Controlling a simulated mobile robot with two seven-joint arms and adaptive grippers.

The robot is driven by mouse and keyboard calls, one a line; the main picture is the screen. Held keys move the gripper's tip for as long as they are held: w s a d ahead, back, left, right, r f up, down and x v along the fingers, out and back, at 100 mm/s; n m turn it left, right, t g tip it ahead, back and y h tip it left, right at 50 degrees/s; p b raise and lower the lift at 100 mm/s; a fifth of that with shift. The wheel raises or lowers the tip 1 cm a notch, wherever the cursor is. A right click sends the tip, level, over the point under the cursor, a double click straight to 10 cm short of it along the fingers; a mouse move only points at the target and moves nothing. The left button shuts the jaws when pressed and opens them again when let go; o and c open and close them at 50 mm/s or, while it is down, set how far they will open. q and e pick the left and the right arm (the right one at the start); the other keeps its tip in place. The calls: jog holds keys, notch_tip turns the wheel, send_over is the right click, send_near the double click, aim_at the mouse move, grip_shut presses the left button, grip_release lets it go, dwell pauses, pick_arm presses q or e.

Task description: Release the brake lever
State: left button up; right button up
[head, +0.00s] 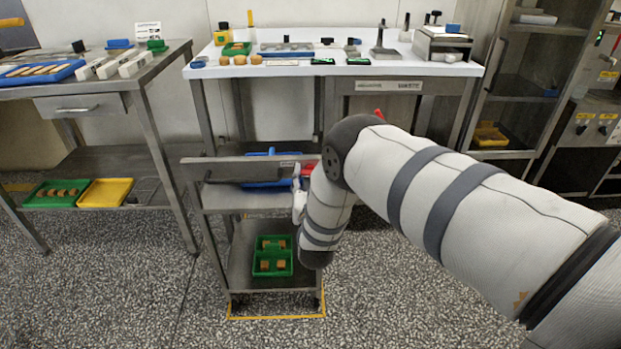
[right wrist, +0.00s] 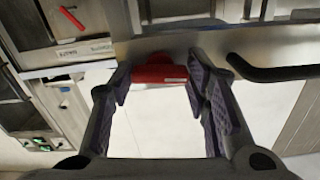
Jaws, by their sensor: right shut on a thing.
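The red brake lever (right wrist: 160,73) shows in the right wrist view at the edge of a steel cart part, between the fingers of my right gripper (right wrist: 157,82). The fingers are closed on its two sides. In the head view a bit of the red lever (head: 307,169) shows at the right end of the steel cart (head: 240,200). My right forearm hides most of the gripper and the cart's right side there. My left gripper is not in view.
A green tray (head: 273,270) with brown pieces sits on the cart's lower shelf, a blue tray on its upper part. A yellow floor outline (head: 275,317) borders the cart. A white-topped bench (head: 340,70) stands behind, a steel table at left. Floor in front is clear.

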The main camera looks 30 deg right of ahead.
jog(key=shift+f+n+b, duration=0.15)
jog(key=shift+n+b, duration=0.15)
jog(key=shift+n, duration=3.4)
jog(key=shift+s, duration=0.1)
jog(key=o, duration=1.2)
jog(key=shift+c, duration=0.2)
jog(key=v, duration=1.2)
